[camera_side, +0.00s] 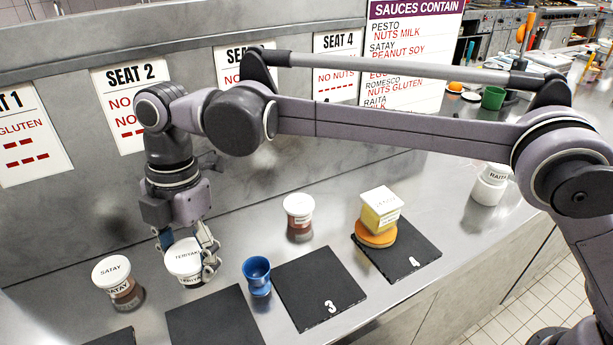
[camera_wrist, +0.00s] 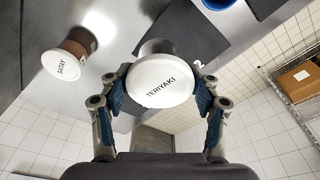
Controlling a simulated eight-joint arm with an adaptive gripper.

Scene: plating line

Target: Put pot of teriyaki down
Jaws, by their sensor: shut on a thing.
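The pot of teriyaki (camera_side: 184,258) has a white lid marked TERIYAKI and a dark body. It is upright, between the satay pot and the blue cup in the side view. Its lid fills the middle of the wrist view (camera_wrist: 160,82). My gripper (camera_side: 190,262) points down and is shut on the pot, with one finger on each side, as the wrist view (camera_wrist: 160,98) also shows. The pot is at or close to the steel counter (camera_side: 225,222), behind a dark mat. I cannot tell whether its base touches the counter.
A satay pot (camera_side: 120,282) stands left of the teriyaki. A blue cup (camera_side: 257,275) stands to the right. Black mats 3 (camera_side: 318,290) and 4 (camera_side: 418,252) lie further right; mat 4 bears a yellow block (camera_side: 380,208) on an orange piece. Another white-lidded pot (camera_side: 299,207) stands behind.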

